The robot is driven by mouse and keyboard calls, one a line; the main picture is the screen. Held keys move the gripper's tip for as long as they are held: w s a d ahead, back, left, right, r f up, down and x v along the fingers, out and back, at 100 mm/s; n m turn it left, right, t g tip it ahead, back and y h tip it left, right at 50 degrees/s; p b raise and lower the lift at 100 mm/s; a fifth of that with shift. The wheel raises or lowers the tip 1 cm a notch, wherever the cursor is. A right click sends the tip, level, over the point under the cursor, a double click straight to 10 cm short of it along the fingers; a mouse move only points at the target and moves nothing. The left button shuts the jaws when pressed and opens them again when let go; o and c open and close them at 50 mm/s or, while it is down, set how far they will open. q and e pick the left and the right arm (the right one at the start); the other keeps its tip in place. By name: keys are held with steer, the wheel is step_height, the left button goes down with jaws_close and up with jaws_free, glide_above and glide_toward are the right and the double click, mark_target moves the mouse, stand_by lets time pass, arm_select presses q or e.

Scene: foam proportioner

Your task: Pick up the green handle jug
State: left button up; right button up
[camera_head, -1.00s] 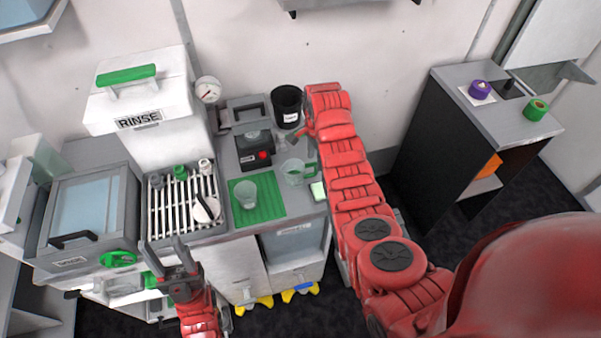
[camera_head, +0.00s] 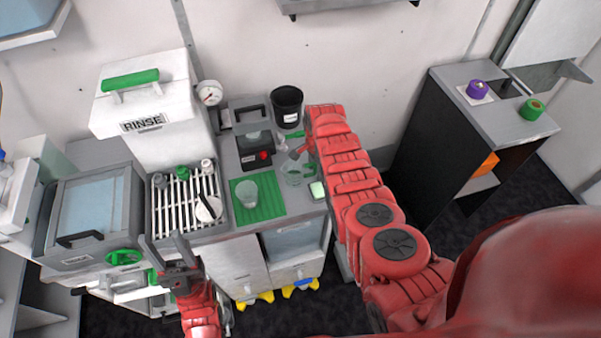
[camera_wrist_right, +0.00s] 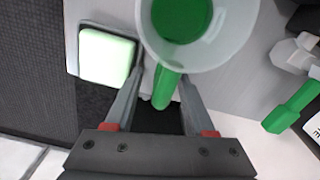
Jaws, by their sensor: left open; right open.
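The clear jug with a green handle (camera_head: 291,174) stands on the grey counter, right of the green mat. In the right wrist view the jug (camera_wrist_right: 235,30) is at the top, with green showing inside it. Its green handle (camera_wrist_right: 164,92) lies between the two fingers of my right gripper (camera_wrist_right: 164,84), which is open around it. Whether a finger touches the handle I cannot tell. In the head view my right arm partly hides the handle side. My left gripper (camera_head: 165,241) is open and empty in front of the slatted rack.
A pale green block (camera_wrist_right: 106,55) lies left of the jug in the wrist view. A clear beaker (camera_head: 246,194) stands on the green mat (camera_head: 268,205).

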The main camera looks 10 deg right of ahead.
jaws_close()
stand_by(1.4)
